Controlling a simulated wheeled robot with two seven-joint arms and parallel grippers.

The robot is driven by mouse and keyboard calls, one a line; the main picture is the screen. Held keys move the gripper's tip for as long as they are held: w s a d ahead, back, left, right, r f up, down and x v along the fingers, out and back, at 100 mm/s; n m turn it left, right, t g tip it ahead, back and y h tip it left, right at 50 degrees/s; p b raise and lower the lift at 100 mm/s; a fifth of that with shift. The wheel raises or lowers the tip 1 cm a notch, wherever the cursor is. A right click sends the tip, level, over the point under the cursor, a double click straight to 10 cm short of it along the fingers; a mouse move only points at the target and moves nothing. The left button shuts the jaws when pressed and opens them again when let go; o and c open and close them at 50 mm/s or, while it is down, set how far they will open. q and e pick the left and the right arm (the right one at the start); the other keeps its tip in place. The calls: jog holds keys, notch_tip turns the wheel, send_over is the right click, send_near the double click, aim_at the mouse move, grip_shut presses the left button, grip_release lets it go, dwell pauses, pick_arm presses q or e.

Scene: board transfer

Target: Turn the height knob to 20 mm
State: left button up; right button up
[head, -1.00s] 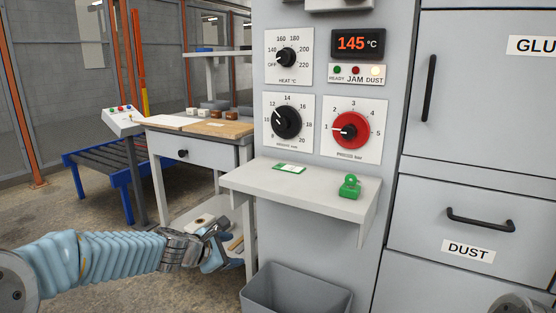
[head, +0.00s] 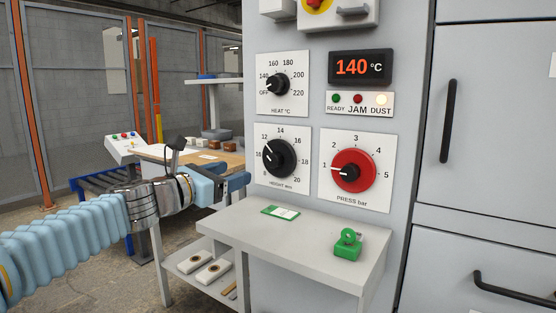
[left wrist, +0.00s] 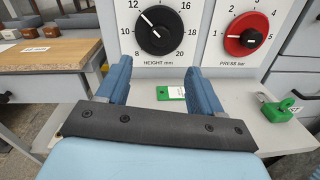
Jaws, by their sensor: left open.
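The height knob (head: 278,158) is a black round knob on a white plate, with a scale from 8 to 20 mm. Its white pointer line aims up and left, close to the 12 mark. It also shows in the left wrist view (left wrist: 160,30), beyond the fingers. My left gripper (head: 240,182) is in front of the panel, left of and a little below the knob in the head view. My right gripper is not in view.
A grey shelf (head: 300,236) juts out below the knob, bearing a green-and-white card (head: 281,212) and a green padlock-like piece (head: 347,244). The red pressure knob (head: 353,171) is right of the height knob. The heat knob (head: 278,85) is above. The display (head: 360,67) reads 140 °C.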

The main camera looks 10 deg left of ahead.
aim_at(271, 160)
pick_arm(q)
jog(key=p+x, duration=0.2)
jog(key=x, duration=1.1)
jog(key=shift+w+d, duration=0.15)
jog(key=shift+w, duration=0.1)
jog(key=c, duration=1.1)
jog(key=shift+o, duration=0.2)
